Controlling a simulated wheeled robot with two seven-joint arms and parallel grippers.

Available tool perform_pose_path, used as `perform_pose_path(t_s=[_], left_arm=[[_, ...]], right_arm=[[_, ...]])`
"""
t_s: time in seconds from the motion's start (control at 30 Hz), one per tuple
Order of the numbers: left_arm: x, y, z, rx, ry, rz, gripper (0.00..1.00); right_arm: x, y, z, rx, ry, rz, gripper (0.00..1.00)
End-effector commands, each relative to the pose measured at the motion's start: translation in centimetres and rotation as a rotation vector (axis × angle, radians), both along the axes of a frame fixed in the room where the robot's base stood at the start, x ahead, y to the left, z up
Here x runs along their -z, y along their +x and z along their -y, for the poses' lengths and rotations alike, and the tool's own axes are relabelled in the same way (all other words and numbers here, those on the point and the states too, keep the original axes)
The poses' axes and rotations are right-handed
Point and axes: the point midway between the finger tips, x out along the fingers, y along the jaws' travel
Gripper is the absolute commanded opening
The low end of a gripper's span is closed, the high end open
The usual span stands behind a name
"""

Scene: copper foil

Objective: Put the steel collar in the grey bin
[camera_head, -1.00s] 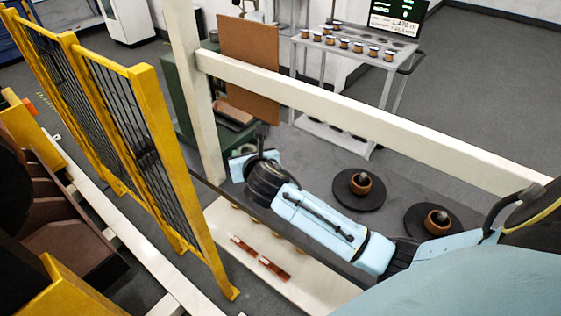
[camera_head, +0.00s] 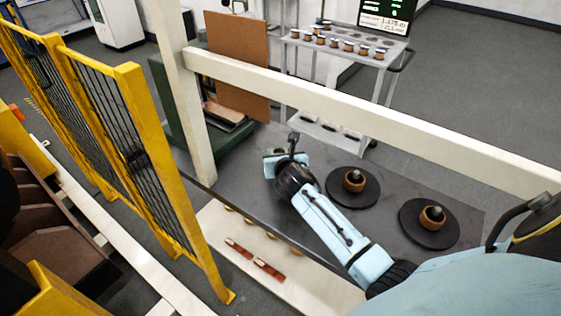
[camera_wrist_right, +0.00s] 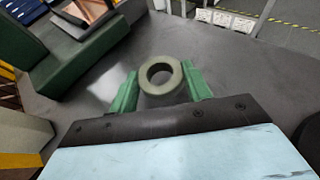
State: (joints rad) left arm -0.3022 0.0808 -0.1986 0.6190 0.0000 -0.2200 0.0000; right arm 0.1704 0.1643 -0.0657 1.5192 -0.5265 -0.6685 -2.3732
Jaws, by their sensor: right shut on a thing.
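The steel collar (camera_wrist_right: 160,74), a grey ring with a round hole, sits between the green fingertips of my right gripper in the right wrist view. The right gripper (camera_head: 276,154) is shut on it, over the dark bench (camera_head: 236,178) just right of the white post. In the head view the collar is too small and too covered by the wrist to make out clearly. I cannot pick out a grey bin in either view. My left gripper is not in view.
Two black discs with copper-coloured rolls (camera_head: 354,180) (camera_head: 432,216) lie right of my right arm. A white post (camera_head: 192,110) and crossbeam (camera_head: 370,112) frame the bench. A green machine (camera_head: 172,105) stands behind. A yellow fence (camera_head: 150,160) is at left. A cart (camera_head: 340,58) stands beyond.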

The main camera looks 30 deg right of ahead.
Motion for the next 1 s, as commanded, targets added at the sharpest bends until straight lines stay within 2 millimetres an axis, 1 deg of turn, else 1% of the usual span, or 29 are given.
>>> perform_pose_path(t_s=[0.03,0.1,0.33,0.47,0.5,0.63,0.67,0.9,1.0], left_arm=[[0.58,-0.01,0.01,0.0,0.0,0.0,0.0],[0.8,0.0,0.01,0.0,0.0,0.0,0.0],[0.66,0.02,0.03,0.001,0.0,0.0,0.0],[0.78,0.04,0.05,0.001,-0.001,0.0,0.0],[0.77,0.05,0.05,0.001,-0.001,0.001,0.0],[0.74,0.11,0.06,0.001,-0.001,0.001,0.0],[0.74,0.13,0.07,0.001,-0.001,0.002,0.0],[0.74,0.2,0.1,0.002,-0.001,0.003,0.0],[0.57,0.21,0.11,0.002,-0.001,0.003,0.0]], right_arm=[[1.15,0.0,-0.03,0.001,0.001,-0.002,0.19],[1.81,0.0,-0.06,0.001,0.002,0.0,0.19],[1.69,0.03,-0.01,-0.001,0.0,0.002,0.19],[2.02,0.03,-0.02,-0.002,-0.003,0.001,0.19],[2.13,-0.01,-0.04,-0.001,-0.002,-0.001,0.51],[2.09,-0.01,-0.04,0.0,-0.001,0.0,0.68],[2.09,-0.02,-0.04,0.0,0.0,-0.001,0.7],[2.06,-0.01,-0.03,0.0,0.0,-0.001,0.7],[1.63,-0.01,-0.04,0.001,0.002,0.0,0.7]])
